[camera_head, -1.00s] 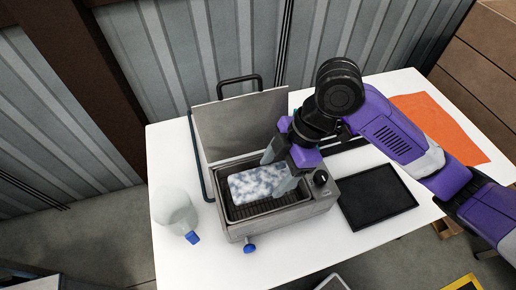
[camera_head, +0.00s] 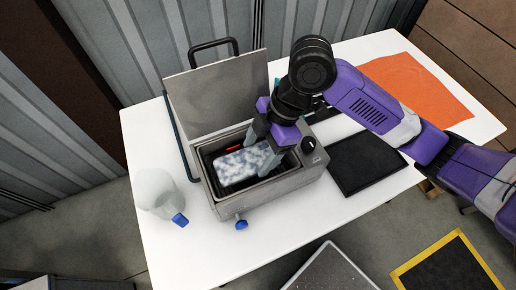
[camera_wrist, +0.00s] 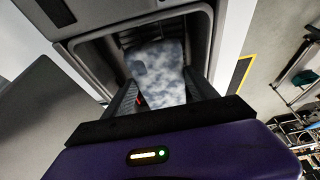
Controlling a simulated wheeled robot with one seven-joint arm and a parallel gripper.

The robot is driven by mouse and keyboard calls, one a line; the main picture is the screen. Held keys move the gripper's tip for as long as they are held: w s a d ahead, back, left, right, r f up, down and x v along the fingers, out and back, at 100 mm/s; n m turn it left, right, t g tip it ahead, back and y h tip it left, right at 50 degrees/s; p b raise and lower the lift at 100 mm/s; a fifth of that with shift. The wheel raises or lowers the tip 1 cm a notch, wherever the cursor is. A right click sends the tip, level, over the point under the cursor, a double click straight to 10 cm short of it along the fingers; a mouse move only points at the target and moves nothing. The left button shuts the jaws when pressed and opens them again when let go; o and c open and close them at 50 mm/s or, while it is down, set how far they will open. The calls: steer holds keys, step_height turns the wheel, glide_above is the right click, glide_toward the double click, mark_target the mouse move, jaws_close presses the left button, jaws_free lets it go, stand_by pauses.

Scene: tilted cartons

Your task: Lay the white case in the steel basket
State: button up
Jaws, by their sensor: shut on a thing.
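The white case (camera_head: 240,166), mottled with blue-grey, is held inside the opening of the steel box, over the dark ribbed steel basket (camera_head: 225,190). My gripper (camera_head: 259,158) points down at the case's right end, one finger on each side, shut on it. In the wrist view the case (camera_wrist: 158,75) runs away from between the two fingers (camera_wrist: 163,98), within the box walls. The case looks slightly tilted. I cannot tell whether its underside touches the basket floor.
The box's steel lid (camera_head: 217,97) stands open behind. A black tray (camera_head: 365,163) and orange cloth (camera_head: 415,88) lie right. A blue valve (camera_head: 241,225) sticks out in front.

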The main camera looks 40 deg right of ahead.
steer(key=shift+f+b, duration=1.7)
steer(key=shift+f, duration=0.55)
steer(key=shift+f, duration=0.2)
steer(key=o, duration=1.4)
steer(key=shift+b+v, duration=0.4)
steer(key=shift+v, duration=3.55)
